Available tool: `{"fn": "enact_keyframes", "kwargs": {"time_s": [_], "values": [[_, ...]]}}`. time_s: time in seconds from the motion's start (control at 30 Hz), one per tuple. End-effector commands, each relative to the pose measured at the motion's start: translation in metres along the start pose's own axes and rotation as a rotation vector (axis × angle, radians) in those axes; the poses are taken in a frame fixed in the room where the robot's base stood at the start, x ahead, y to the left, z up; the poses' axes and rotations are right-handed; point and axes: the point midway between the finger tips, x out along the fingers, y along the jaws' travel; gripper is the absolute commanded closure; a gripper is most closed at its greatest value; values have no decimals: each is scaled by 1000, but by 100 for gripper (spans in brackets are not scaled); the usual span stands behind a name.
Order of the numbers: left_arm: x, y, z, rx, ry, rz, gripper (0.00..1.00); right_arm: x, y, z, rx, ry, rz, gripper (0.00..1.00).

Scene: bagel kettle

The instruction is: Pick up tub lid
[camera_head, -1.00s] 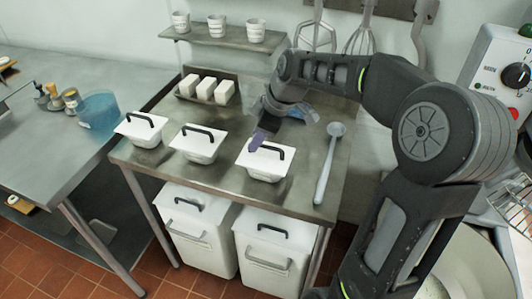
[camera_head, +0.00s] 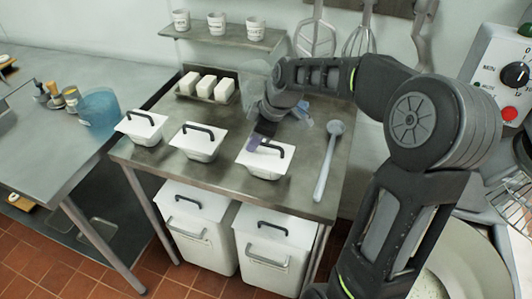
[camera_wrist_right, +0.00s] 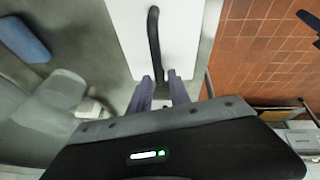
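Three white tubs with white lids and black bar handles stand in a row on the metal table: a left lid (camera_head: 140,123), a middle lid (camera_head: 195,137) and a right lid (camera_head: 262,160). My right gripper (camera_head: 255,143) is over the back left part of the right lid, by its handle (camera_head: 278,149). In the right wrist view, the lid (camera_wrist_right: 183,35) fills the top middle. Its black handle (camera_wrist_right: 153,40) runs down toward my two purple fingers (camera_wrist_right: 162,82), which are slightly apart at its near end. Contact cannot be told. My left gripper is out of view.
A ladle (camera_head: 328,160) lies right of the right tub. A tray of white blocks (camera_head: 208,88) stands behind the tubs. A blue object (camera_wrist_right: 26,38) lies on the table near my gripper. Larger lidded bins (camera_head: 272,262) stand below.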

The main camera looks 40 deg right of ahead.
Motion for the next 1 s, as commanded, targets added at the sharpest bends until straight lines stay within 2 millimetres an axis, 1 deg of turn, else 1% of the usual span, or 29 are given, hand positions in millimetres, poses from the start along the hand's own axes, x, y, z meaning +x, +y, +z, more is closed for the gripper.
{"fn": "enact_keyframes", "kwargs": {"time_s": [0.03, 0.27, 0.83, 1.0], "values": [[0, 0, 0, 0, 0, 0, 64, 0, 0, 0, 0, 0, 0, 82], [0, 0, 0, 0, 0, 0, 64, 0, 0, 0, 0, 0, 0, 100], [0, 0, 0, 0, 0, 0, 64, -1, 0, 0, 0, 0, 0, 100], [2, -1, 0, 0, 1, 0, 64, -11, 2, -5, -2, 1, 2, 100]]}}
